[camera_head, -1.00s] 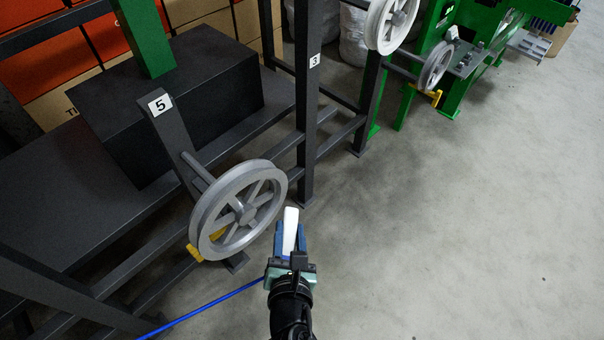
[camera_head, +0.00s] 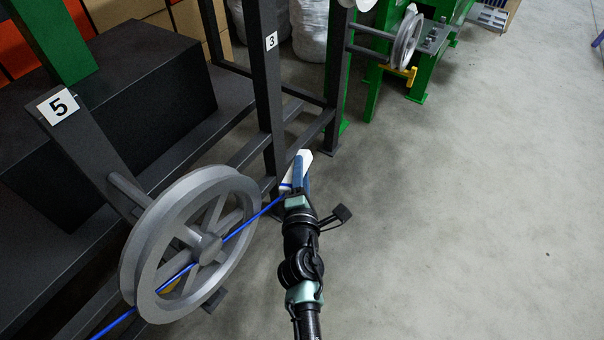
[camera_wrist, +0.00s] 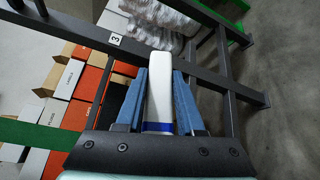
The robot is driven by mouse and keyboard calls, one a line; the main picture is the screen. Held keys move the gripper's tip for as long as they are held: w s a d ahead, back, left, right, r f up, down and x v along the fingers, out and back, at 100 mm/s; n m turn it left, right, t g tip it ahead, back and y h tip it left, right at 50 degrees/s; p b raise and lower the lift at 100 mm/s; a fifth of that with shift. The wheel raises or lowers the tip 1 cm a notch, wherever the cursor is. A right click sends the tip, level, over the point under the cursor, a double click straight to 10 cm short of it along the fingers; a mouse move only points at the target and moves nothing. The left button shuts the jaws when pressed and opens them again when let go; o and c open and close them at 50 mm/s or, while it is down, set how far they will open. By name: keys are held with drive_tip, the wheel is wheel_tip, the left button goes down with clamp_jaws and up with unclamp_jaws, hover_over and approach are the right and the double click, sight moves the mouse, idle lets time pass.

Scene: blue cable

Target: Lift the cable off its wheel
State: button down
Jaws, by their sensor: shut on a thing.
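The blue cable (camera_head: 240,228) runs straight from the lower left edge of the head view, across the front face of the grey spoked wheel (camera_head: 140,250), up to my gripper (camera_head: 300,172). It passes near the hub; I cannot tell whether it touches the spokes. No cable shows in the visible rim groove. My gripper is shut on the cable, beyond the wheel's right side. In the wrist view, a short blue band of the cable (camera_wrist: 158,127) shows between the two blue fingers (camera_wrist: 160,100), at the base of a white rounded piece.
The wheel hangs on a dark post labelled 5 (camera_head: 85,140). A dark upright labelled 3 (camera_head: 268,90) stands just behind my gripper. A second wheel (camera_head: 407,42) and green machinery are farther back. The concrete floor on the right is clear.

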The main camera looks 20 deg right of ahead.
drive_tip(key=shift+w+a+f, duration=0.1)
drive_tip(key=shift+w+a, duration=0.25)
drive_tip(key=a+f+b, duration=0.4)
drive_tip(key=f+b, duration=1.1)
drive_tip(key=b, duration=0.2)
drive_tip(key=s+a+b, duration=0.2)
drive_tip(key=s+a, duration=1.1)
drive_tip(key=a, duration=0.5)
drive_tip(key=s+a+b, duration=0.1)
drive_tip(key=s+a, duration=1.2)
drive_tip(key=a, duration=0.5)
drive_tip(key=s+d+p, duration=0.5)
drive_tip(key=s+d, duration=0.1)
drive_tip(key=s, duration=0.2)
drive_tip(key=shift+r, duration=0.25)
drive_tip(key=shift+s, duration=0.1)
